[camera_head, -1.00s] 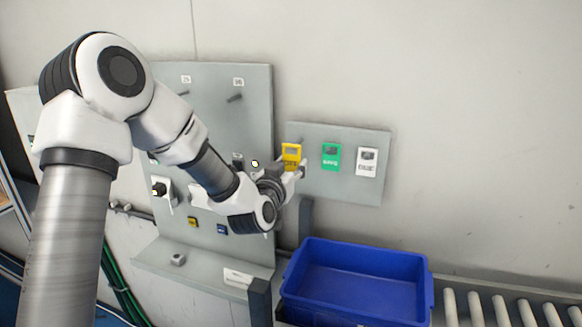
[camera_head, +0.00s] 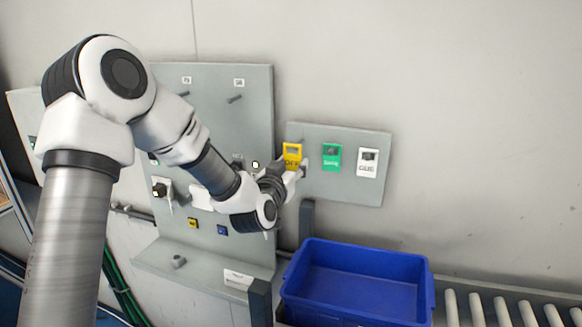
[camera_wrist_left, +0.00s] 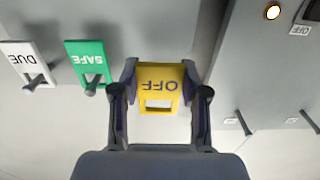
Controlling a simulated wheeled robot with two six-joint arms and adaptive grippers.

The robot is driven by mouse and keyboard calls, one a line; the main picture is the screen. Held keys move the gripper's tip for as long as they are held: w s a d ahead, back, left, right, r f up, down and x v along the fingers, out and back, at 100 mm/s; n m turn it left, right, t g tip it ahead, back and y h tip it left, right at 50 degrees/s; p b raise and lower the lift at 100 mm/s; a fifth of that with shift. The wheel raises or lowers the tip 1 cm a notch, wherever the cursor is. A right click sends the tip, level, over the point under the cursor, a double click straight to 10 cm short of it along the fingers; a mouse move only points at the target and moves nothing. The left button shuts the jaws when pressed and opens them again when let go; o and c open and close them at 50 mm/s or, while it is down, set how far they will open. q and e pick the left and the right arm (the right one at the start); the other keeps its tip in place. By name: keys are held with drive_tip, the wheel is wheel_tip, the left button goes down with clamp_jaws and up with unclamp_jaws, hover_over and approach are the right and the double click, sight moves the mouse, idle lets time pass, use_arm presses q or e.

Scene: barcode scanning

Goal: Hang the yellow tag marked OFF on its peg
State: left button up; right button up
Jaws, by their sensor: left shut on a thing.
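The yellow tag marked OFF (camera_head: 292,152) is in front of the left end of the small grey tag board (camera_head: 314,187). In the left wrist view the yellow tag (camera_wrist_left: 160,85) sits between the two fingers, its lettering upside down. My left gripper (camera_head: 297,171) is shut on it; in the wrist view the fingers (camera_wrist_left: 158,98) press its two sides. Whether the tag still touches a peg behind it is hidden. A bare peg (camera_wrist_left: 243,122) stands on the larger grey panel (camera_head: 258,100), near a small OFF label (camera_wrist_left: 299,30). My right gripper is not in view.
A green SAFE tag (camera_head: 332,157) and a white DUE tag (camera_head: 367,162) hang to the right of the yellow one. A blue bin (camera_head: 357,313) stands below, beside a roller conveyor (camera_head: 500,312). The panel also carries pegs, switches and a lit lamp (camera_wrist_left: 273,12).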

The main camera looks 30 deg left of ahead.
sight(293, 165)
use_arm(q)
drive_tip(key=shift+w+a, duration=0.15)
drive_tip(key=shift+w, duration=0.5)
drive_tip(key=shift+w+a, duration=0.1)
drive_tip(key=shift+w, duration=0.3)
idle(0.5)
drive_tip(key=shift+w+a, duration=0.15)
drive_tip(key=shift+w, duration=0.5)
drive_tip(key=shift+f+b, duration=0.15)
drive_tip(key=shift+b, duration=0.35)
idle(0.6)
drive_tip(key=o, duration=1.3)
drive_tip(key=shift+c, duration=0.2)
